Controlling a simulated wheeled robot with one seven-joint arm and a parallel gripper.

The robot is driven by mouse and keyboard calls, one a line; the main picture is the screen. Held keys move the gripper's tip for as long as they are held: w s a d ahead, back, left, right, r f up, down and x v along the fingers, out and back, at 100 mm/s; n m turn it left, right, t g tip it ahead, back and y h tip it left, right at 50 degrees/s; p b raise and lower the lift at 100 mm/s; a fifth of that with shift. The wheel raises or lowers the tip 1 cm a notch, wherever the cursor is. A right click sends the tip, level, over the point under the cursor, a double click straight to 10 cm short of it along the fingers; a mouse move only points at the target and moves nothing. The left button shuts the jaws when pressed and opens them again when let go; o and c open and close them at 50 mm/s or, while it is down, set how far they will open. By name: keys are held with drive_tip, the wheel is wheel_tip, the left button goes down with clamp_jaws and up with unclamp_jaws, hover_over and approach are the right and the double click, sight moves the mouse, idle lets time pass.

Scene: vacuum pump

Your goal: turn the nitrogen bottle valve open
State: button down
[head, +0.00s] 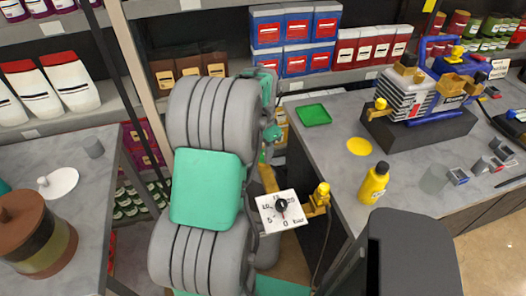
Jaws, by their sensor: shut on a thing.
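A white square dial plate (283,210) with a dark round centre and printed numbers sits just right of my large grey and green arm. A yellow brass fitting (321,197) adjoins its right side, and a dull yellow part (268,178) shows behind it. I cannot tell which part is the valve handle. The nitrogen bottle cannot be made out; my arm covers much of that area. The fingers of my gripper cannot be made out behind my arm, so their hold does not show.
A grey bench (335,150) on the right carries a green tray (313,115), a yellow bottle (374,183) and a pump (425,88) on a dark block. A left table (90,195) holds a brown-lidded jar (35,235). Stocked shelves line the back.

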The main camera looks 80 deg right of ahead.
sight(263, 153)
drive_tip(key=n, duration=0.6)
drive_tip(key=shift+r+n, duration=0.1)
drive_tip(key=shift+n, duration=0.2)
drive_tip(key=n, duration=0.6)
drive_tip(key=shift+n, duration=0.3)
drive_tip(key=shift+d, duration=0.1)
drive_tip(key=c, duration=0.9)
unclamp_jaws()
wheel_tip(263, 153, up, 8)
drive_tip(key=shift+f+b, duration=0.1)
drive_tip(key=shift+b, duration=0.45)
